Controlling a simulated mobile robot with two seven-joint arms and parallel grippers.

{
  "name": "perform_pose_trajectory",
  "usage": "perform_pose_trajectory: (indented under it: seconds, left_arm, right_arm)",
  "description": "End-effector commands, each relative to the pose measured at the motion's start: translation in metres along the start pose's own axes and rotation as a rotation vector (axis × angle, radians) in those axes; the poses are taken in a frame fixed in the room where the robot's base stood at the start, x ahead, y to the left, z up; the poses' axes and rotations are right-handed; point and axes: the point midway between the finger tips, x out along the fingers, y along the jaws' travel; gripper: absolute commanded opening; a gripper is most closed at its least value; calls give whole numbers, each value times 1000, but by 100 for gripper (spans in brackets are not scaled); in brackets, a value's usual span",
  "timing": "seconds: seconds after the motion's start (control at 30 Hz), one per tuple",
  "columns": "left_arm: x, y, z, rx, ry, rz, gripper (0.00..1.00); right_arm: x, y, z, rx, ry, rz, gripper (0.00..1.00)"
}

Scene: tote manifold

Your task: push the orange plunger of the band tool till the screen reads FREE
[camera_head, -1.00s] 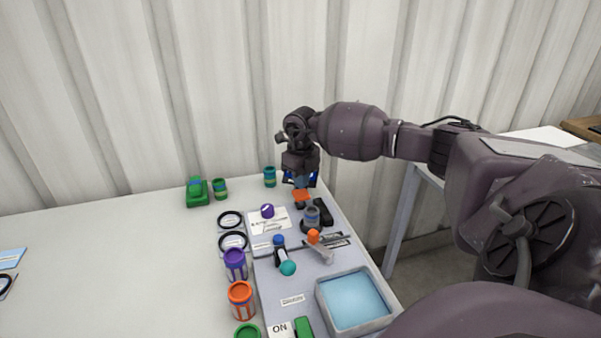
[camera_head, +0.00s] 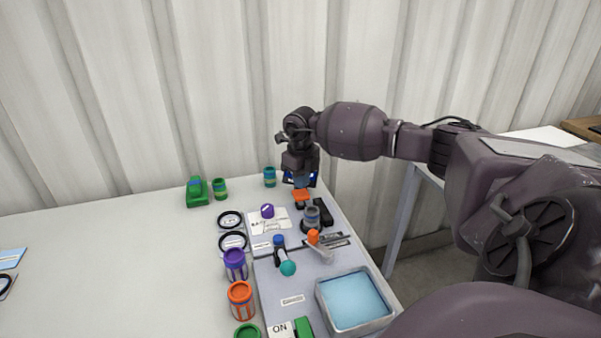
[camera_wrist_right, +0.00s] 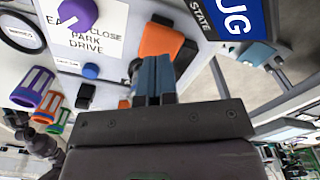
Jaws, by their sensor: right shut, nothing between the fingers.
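The orange part (camera_head: 301,195), which looks like the plunger of the band tool, is at the far end of the grey panel. It appears as a large orange block in the right wrist view (camera_wrist_right: 163,40). My right gripper (camera_head: 302,183) is just beyond it in the head view. Its blue-grey fingers (camera_wrist_right: 153,75) are shut and empty, close by the orange block; I cannot tell whether they touch. The blue screen (camera_wrist_right: 235,17) is cut off in the wrist view and shows white letters ending in "UG". The left gripper is out of view.
A purple knob (camera_head: 267,211), a black-based grey cylinder (camera_head: 312,216), a blue-teal lever (camera_head: 285,261) and a light-blue-bottomed tray (camera_head: 354,302) crowd the panel. Purple (camera_head: 235,265) and orange (camera_head: 241,300) cups stand at its left edge. The table's left side is mostly free.

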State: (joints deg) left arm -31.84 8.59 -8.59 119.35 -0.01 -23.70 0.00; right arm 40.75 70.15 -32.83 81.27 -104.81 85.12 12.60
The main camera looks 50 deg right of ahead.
Motion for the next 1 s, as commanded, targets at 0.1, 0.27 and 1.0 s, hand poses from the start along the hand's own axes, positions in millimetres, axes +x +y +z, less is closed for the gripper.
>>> perform_pose_trajectory:
  seconds: [0.1, 0.27, 1.0]
  left_arm:
    - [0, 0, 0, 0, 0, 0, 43]
    - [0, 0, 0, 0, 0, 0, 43]
    - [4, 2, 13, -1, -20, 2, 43]
  right_arm:
    - [0, 0, 0, 0, 0, 0, 0]
    - [0, 0, 0, 0, 0, 0, 0]
    - [24, 0, 0, 0, 2, 0, 0]
